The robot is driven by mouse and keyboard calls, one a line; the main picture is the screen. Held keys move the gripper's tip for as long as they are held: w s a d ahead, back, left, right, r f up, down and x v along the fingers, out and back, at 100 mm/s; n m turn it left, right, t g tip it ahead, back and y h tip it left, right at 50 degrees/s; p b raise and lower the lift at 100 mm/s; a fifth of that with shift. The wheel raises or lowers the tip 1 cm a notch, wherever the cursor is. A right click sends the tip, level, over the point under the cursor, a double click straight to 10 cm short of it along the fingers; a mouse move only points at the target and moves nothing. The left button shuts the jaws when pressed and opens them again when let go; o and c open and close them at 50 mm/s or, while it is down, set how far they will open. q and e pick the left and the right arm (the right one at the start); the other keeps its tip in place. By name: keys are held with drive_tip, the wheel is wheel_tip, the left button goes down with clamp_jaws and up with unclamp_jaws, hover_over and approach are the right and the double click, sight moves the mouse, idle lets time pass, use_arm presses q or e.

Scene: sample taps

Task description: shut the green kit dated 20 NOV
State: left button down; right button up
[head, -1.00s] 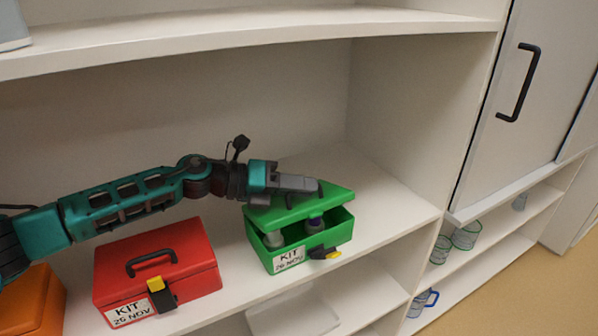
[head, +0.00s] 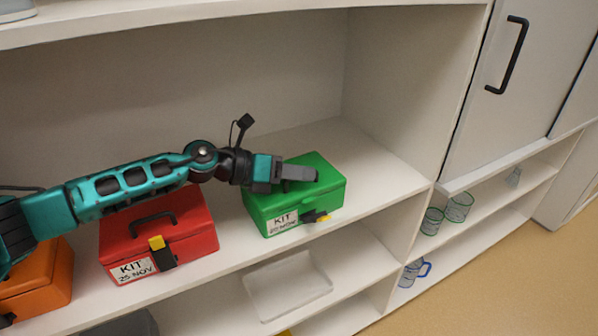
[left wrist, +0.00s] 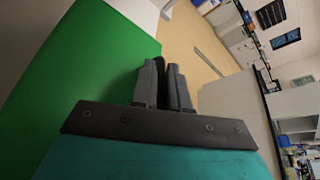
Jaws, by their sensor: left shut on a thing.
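The green kit (head: 328,192) stands on the shelf, right of the red kit. Its label (head: 283,222) appears to read KIT 20 NOV. Its lid is down, with no gap that I can make out along the front. Its black and yellow latch (head: 316,216) sticks out at the front; I cannot tell whether it is fastened. My left gripper (head: 300,173) lies over the lid, shut on the dark handle, which it mostly hides. In the left wrist view the fingers (left wrist: 164,65) are close together beside the green lid (left wrist: 95,75). My right gripper is not in view.
A red kit (head: 190,212) labelled 25 NOV and an orange kit (head: 45,280) stand to the left on the same shelf (head: 385,175). A clear tray (head: 290,285) is on the shelf below. The shelf right of the green kit is free up to the side panel.

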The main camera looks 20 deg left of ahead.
use_arm(q)
drive_tip(key=shift+f, duration=0.1)
drive_tip(key=c, duration=1.5)
unclamp_jaws()
drive_tip(key=shift+b+v, duration=1.45)
drive_tip(key=shift+v, duration=5)
drive_tip(key=shift+s+f, duration=0.1)
